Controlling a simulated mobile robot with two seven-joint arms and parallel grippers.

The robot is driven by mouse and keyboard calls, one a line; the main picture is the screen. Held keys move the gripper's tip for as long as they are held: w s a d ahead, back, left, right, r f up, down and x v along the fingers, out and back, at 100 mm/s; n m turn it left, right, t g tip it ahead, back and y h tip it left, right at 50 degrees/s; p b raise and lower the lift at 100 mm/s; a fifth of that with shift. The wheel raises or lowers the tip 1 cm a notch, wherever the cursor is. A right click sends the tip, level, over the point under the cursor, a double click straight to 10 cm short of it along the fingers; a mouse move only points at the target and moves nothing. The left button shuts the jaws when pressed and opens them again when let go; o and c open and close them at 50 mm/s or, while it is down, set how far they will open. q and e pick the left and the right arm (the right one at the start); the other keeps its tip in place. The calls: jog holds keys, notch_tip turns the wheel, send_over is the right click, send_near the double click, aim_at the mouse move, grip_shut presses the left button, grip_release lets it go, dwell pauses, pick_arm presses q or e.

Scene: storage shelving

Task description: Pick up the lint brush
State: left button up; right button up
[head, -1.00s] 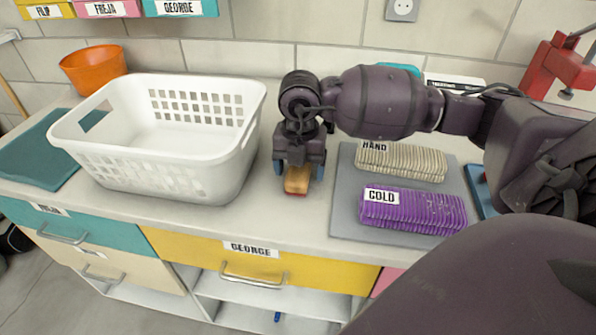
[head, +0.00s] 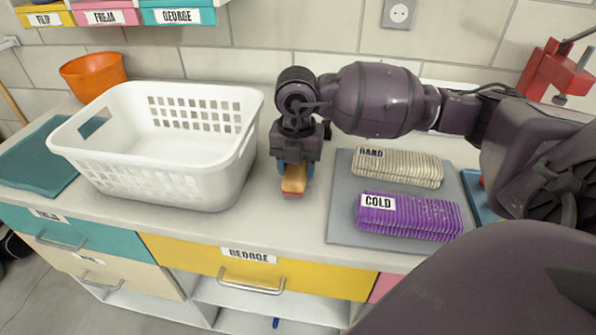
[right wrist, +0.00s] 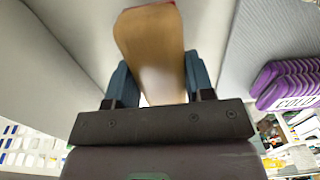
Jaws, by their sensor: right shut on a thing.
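The lint brush (head: 293,182) has a tan wooden body with a red edge at its bottom. My right gripper (head: 294,172) is shut on it, between the white basket and the grey mat. In the right wrist view the tan wooden body (right wrist: 152,50) stands between the two blue fingers of the right gripper (right wrist: 155,82). Whether the brush touches the counter is hard to tell. My left gripper is not in view.
A white laundry basket (head: 160,165) stands left of the gripper. A grey mat (head: 345,215) at the right bears a cream cloth stack (head: 398,168) and a purple one (head: 410,217). An orange bowl (head: 92,75) stands behind the basket. Bare counter (head: 270,225) lies in front.

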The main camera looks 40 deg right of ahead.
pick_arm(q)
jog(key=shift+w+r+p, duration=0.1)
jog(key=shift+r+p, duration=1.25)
pick_arm(e)
notch_tip(320, 180, up, 18)
